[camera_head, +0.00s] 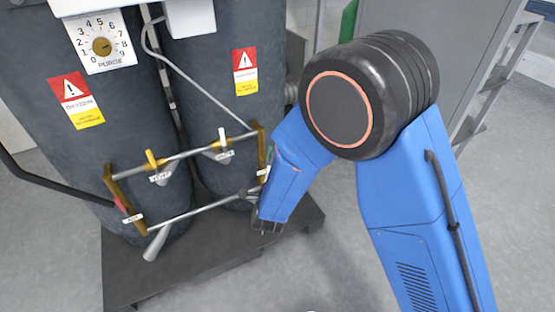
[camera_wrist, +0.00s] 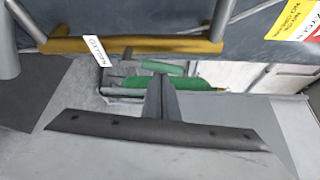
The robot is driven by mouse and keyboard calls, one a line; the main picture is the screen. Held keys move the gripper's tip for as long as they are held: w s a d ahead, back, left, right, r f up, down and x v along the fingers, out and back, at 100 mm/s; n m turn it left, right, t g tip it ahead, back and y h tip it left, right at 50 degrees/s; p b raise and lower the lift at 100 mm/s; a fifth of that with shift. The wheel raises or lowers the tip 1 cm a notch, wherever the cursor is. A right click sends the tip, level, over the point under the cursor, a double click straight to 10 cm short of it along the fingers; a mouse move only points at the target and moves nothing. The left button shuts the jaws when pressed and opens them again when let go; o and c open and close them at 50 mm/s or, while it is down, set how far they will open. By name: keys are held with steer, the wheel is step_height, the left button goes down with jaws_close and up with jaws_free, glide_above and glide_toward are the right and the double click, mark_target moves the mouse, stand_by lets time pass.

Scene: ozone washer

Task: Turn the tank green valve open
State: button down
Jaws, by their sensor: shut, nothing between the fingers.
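My gripper (camera_head: 250,193) is at the right end of the pipe rack, beside a brass bar (camera_head: 262,150), and my blue wrist partly hides it. In the wrist view my gripper (camera_wrist: 157,84) appears as a narrow dark shape with its fingers together, nothing held. Green parts (camera_wrist: 185,84) show right behind the fingertips, partly covered by them. I cannot tell whether they are the green valve handle or whether the fingers touch them. The brass bar (camera_wrist: 150,46) with a white OXYGEN tag (camera_wrist: 97,50) runs above. No green valve is distinguishable in the head view.
Two dark tanks (camera_head: 60,145) stand on a dark base (camera_head: 200,262), with yellow levers (camera_head: 150,158) on the rack and a red part (camera_head: 121,206) at left. A grey cabinet (camera_head: 440,50) and a green cylinder (camera_head: 348,20) stand behind. Floor at right is clear.

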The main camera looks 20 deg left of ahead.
steer(key=shift+s+a+r+n, duration=0.15)
steer(key=shift+s+a+n, duration=0.15)
steer(key=shift+s+a, duration=0.1)
steer(key=shift+d, duration=0.1)
stand_by(0.7)
